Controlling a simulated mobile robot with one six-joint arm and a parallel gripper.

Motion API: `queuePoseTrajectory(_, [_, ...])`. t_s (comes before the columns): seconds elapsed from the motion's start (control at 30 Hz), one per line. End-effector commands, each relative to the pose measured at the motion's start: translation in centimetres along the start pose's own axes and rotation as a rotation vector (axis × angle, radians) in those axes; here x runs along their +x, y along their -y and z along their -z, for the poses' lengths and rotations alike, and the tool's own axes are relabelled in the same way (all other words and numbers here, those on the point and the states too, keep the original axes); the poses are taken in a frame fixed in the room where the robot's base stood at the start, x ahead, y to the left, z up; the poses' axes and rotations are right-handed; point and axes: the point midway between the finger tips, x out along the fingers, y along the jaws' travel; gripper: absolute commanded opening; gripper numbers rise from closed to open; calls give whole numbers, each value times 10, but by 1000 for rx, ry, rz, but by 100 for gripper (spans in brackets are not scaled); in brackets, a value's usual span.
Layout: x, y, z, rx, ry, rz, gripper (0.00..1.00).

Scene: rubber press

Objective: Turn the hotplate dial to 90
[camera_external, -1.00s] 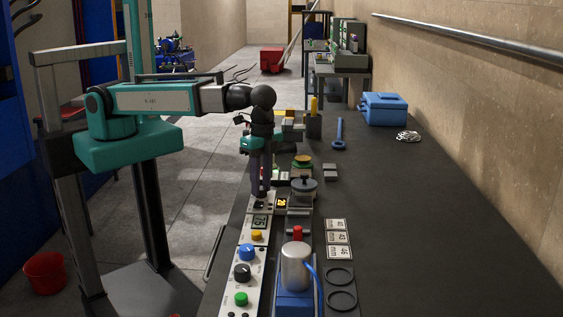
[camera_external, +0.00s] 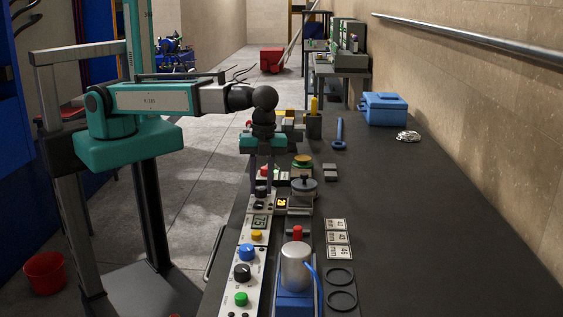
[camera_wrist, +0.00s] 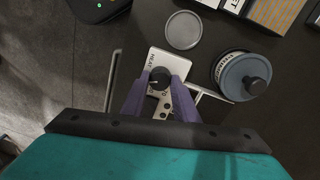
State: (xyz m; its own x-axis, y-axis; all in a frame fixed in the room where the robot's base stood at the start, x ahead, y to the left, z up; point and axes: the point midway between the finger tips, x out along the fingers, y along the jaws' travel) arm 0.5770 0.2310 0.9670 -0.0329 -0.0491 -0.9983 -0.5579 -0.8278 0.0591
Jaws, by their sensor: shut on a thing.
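A black dial (camera_wrist: 159,78) with a pale pointer line sits on a white panel (camera_wrist: 154,60) marked HEAT in the wrist view. My gripper (camera_wrist: 160,82) points down, its two purple fingers on either side of the dial and shut on it. In the external view my gripper (camera_external: 261,188) is at the far end of the white control strip, and the dial (camera_external: 261,190) shows between its fingertips. A small orange-lit display (camera_external: 282,203) stands just to the right; its digits are too small to read surely.
A lidded grey pot (camera_external: 302,190) stands close right of my gripper; it also shows in the wrist view (camera_wrist: 228,75).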

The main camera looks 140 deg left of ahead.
Motion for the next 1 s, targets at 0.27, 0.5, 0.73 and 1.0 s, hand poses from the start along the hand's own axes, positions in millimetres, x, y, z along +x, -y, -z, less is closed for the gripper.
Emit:
queuePoseTrajectory(0.27, [0,0,0,13,1,0,4])
queuePoseTrajectory(0.5, [0,0,0,12,1,0,37])
queuePoseTrajectory(0.73, [0,0,0,12,1,0,46])
queuePoseTrajectory(1.0, [-2,0,0,12,1,0,46])
